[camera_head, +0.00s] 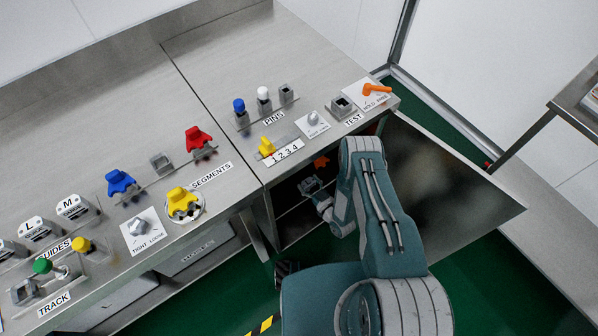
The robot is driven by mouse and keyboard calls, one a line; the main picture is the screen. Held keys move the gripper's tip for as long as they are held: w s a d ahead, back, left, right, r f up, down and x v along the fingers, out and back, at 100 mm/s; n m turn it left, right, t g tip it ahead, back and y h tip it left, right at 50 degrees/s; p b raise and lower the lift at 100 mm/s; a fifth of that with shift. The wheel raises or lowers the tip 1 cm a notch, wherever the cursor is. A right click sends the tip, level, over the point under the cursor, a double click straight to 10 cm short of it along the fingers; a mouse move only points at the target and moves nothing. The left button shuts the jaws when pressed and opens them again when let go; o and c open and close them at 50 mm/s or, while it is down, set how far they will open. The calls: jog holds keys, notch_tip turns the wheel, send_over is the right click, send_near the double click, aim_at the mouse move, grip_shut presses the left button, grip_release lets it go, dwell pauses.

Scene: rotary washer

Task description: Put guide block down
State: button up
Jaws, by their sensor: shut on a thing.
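My gripper (311,187) reaches down into the open cabinet under the right part of the bench. It is small and dark in this view, and my arm covers part of the opening. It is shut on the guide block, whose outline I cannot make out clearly. An orange thing (321,161) shows inside the cabinet just behind my gripper. White-faced guide blocks marked M (74,206) and L (38,229) stand above the GUIDES label at the left of the bench.
The cabinet door (450,180) stands open to the right of my arm. On the bench are blue (120,183), red (200,139) and yellow (183,202) segments, pins, a TEST socket (341,106) and an orange handle (376,90). The back of the steel top is clear.

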aim_at(311, 186)
jog(key=x, duration=0.5)
jog(key=shift+w, duration=0.3)
jog(key=shift+f, duration=0.25)
jog(key=shift+a, duration=0.1)
jog(key=o, duration=1.1)
jog(key=shift+f, duration=0.1)
jog(key=shift+s, duration=0.1)
jog(key=v, duration=1.1)
jog(key=shift+s+d, duration=0.1)
jog(key=shift+d, duration=0.1)
jog(key=shift+s+d, duration=0.15)
jog(key=shift+s, duration=0.1)
